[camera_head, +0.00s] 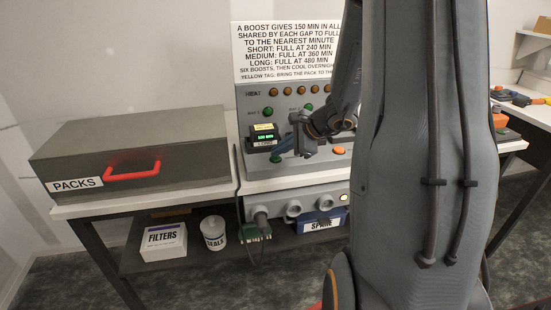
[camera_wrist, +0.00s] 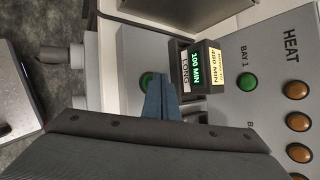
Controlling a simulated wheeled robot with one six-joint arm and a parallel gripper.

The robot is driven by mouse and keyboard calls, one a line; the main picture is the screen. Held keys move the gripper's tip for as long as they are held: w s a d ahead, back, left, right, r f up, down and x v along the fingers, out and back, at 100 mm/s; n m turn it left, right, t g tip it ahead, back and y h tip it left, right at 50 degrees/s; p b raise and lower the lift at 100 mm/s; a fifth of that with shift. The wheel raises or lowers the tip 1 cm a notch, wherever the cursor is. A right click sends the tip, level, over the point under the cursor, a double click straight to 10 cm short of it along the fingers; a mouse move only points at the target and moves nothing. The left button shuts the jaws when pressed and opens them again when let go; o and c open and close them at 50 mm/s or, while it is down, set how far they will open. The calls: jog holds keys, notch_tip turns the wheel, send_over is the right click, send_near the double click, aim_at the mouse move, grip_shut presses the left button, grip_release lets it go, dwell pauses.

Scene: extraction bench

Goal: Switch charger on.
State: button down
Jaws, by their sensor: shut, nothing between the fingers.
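The charger (camera_head: 295,98) is a grey sloped console on the bench, with a HEAT row of orange lamps and green lamps or buttons marked by bay. A dark pack (camera_head: 264,135) sits in its left bay, with a yellow tag, a green display and a LONG label. In the wrist view the pack (camera_wrist: 187,68) reads 100 MIN, and its tag appears to read 480 MIN. A green button (camera_wrist: 147,79) lies below the pack. My gripper (camera_wrist: 155,80) is shut and empty, its blue fingertips over the button's edge; contact cannot be told.
A grey PACKS case (camera_head: 135,135) with a red handle (camera_head: 133,170) stands left of the charger. Below are a FILTERS box (camera_head: 164,242), a SEALS tub (camera_head: 214,230) and a hanging green connector (camera_head: 257,234). My arm hides the right side.

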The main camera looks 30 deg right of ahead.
aim_at(279, 159)
jog(key=shift+f, duration=0.15)
dwell(0.5)
jog(key=shift+r+p, duration=0.35)
jog(key=shift+r, duration=0.5)
jog(key=shift+r, duration=0.1)
jog(key=shift+r+p, duration=1.8)
jog(key=shift+r, duration=0.65)
